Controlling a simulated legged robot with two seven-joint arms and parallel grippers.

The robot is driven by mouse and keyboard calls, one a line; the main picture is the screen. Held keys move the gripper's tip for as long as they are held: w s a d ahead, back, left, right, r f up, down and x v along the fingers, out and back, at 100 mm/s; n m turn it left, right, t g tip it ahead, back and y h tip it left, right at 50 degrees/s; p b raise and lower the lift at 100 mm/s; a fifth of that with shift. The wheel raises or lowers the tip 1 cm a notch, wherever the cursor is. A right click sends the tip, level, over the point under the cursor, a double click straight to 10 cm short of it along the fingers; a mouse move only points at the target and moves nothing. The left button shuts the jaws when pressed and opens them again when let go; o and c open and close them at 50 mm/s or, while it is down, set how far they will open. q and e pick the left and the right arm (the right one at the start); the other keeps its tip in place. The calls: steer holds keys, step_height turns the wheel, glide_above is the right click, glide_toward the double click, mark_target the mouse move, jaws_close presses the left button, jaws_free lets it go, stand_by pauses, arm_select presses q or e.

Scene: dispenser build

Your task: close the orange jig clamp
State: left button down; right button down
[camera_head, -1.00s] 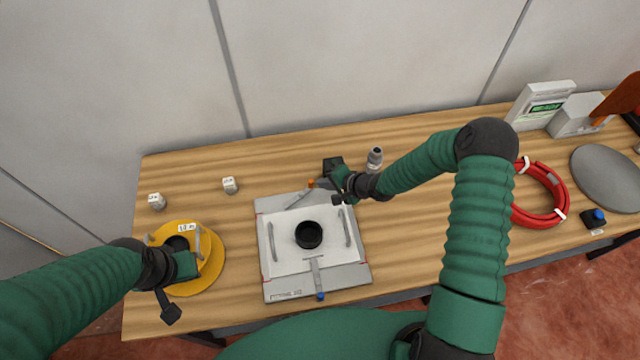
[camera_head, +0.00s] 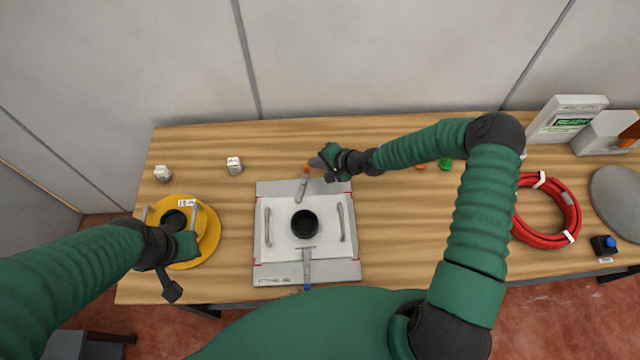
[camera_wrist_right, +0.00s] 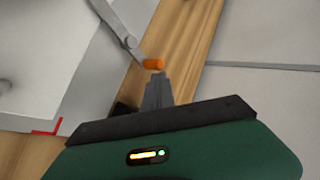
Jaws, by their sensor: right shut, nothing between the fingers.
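The orange jig clamp is a grey lever (camera_head: 301,188) with an orange tip (camera_head: 306,169), at the back edge of the pale jig plate (camera_head: 270,190). The lever points back, leaning slightly right. In the right wrist view the orange tip (camera_wrist_right: 154,63) lies just ahead of my fingertips; whether they touch it is unclear. My right gripper (camera_head: 316,162) is shut and empty, just right of the tip. My left gripper (camera_head: 190,242) is at the yellow round part (camera_head: 210,245); its fingers are not clear.
A black ring (camera_head: 305,224) sits mid-jig, and a blue-tipped clamp (camera_head: 307,265) is at the front. Two small white blocks stand back left (camera_head: 234,166). A red hose coil (camera_head: 547,210) lies right. Small green (camera_head: 445,164) and orange items show behind my right arm.

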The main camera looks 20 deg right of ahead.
steer(key=shift+w+a, duration=0.25)
steer(key=shift+w, duration=0.15)
steer(key=shift+w+d+b, duration=0.2)
steer(key=shift+b, duration=0.1)
steer(key=shift+a, duration=0.25)
steer(key=shift+d, duration=0.15)
stand_by(0.3)
stand_by(0.9)
steer(key=v, duration=1.6)
steer(key=shift+s+d+r, duration=0.15)
steer(key=shift+d+r, duration=0.05)
steer(key=shift+r, duration=0.05)
steer(key=shift+f, duration=0.1)
